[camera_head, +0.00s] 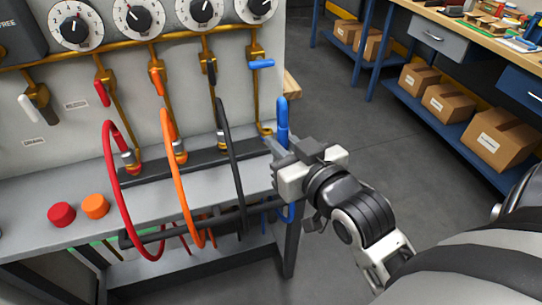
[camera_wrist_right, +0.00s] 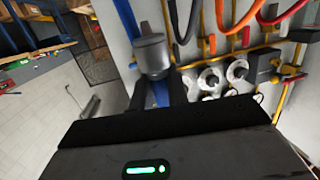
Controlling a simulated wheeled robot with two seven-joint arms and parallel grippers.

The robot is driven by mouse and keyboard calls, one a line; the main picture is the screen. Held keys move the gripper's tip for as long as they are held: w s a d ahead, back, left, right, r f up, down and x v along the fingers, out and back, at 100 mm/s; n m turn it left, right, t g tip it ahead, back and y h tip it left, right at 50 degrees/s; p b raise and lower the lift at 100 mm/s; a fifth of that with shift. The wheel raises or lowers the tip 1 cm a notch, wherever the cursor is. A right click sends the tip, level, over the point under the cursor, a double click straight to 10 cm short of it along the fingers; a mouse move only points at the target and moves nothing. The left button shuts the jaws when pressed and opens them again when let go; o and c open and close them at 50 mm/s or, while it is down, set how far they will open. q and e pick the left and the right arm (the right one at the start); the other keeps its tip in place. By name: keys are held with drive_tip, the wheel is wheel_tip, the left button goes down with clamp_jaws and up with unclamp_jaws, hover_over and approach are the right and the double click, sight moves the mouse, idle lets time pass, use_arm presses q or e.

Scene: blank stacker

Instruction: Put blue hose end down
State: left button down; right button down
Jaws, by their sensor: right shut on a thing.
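The blue hose end (camera_head: 282,122) stands upright at the right end of the grey bench, in the head view. My right gripper (camera_head: 277,148) is shut on it, and the fingers partly hide its lower part. A loop of blue hose (camera_head: 288,213) shows below the gripper, beside the bench's right edge. In the right wrist view a grey metal fitting (camera_wrist_right: 152,55) sits at the fingers, with blue hose (camera_wrist_right: 127,17) beside it. I cannot tell whether the hose end touches the bench. My left gripper is not in view.
Red (camera_head: 113,190), orange (camera_head: 180,190) and black (camera_head: 230,165) hoses arch along the bench (camera_head: 200,187), left of my gripper. Gauges and valves, including a blue valve handle (camera_head: 261,64), line the panel behind. The floor (camera_head: 350,125) to the right is clear.

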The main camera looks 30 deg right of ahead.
drive_tip(key=w+d+f, duration=0.2)
drive_tip(key=w+f, duration=0.1)
drive_tip(key=f, duration=0.1)
drive_tip(key=w+d+f, duration=0.2)
drive_tip(key=w+f, duration=0.1)
drive_tip(key=w, duration=0.1)
drive_tip(key=w+d+f, duration=0.2)
drive_tip(key=w+f, duration=0.1)
drive_tip(key=f, duration=0.1)
drive_tip(key=shift+w+f, duration=0.35)
drive_tip(key=shift+f, duration=0.35)
drive_tip(key=shift+f, duration=0.1)
drive_tip(key=shift+f, duration=0.5)
drive_tip(key=c, duration=1.4)
unclamp_jaws()
drive_tip(key=shift+o, duration=0.2)
